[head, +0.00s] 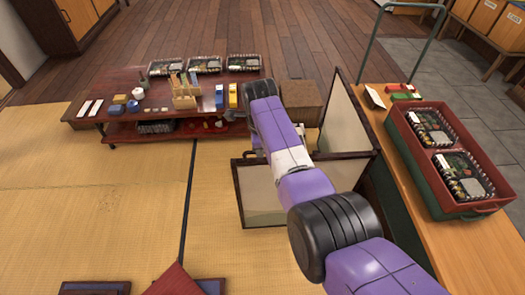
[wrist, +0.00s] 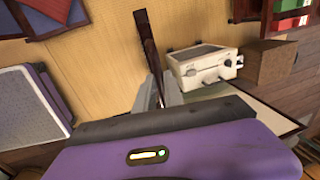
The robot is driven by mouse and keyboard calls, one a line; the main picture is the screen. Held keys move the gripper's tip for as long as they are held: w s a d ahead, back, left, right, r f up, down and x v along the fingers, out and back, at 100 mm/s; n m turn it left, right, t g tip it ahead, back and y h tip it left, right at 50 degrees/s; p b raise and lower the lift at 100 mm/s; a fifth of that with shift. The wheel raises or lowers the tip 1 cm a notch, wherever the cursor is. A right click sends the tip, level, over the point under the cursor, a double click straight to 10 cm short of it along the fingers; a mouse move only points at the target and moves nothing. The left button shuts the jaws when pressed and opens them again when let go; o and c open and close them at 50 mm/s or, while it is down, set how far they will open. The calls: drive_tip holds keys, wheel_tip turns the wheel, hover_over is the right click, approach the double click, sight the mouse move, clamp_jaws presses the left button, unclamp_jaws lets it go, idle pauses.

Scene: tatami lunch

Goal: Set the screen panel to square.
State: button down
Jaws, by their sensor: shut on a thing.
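The folding screen has dark wooden frames and cream panels. One panel (head: 262,207) runs across the middle of the head view, partly hidden by my arm. The other panel (head: 345,128) runs back from near its right end, beside the long wooden counter. The two stand at a clear angle to each other; I cannot tell the exact angle. In the wrist view my gripper (wrist: 157,92) is shut on a dark upright frame edge (wrist: 147,45) of the screen panel, between its two grey fingers.
A low red-brown table (head: 110,110) with boxes and small items stands at the back left. A brown box (head: 302,97) is behind the screen. A red crate (head: 400,125) sits on the counter (head: 455,245) at right. A white device (wrist: 203,68) is near my gripper.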

drive_tip(key=shift+w+d+r, duration=0.1)
drive_tip(key=shift+w+d, duration=0.15)
drive_tip(key=shift+w, duration=0.15)
drive_tip(key=c, duration=1.5)
unclamp_jaws()
drive_tip(key=shift+o, duration=0.2)
drive_tip(key=shift+a, duration=0.1)
drive_tip(key=shift+r, duration=0.15)
wheel_tip(320, 180, up, 7)
drive_tip(key=s+p, duration=0.1)
drive_tip(key=p, duration=0.1)
drive_tip(key=shift+s, duration=0.25)
drive_tip(key=shift+r, duration=0.1)
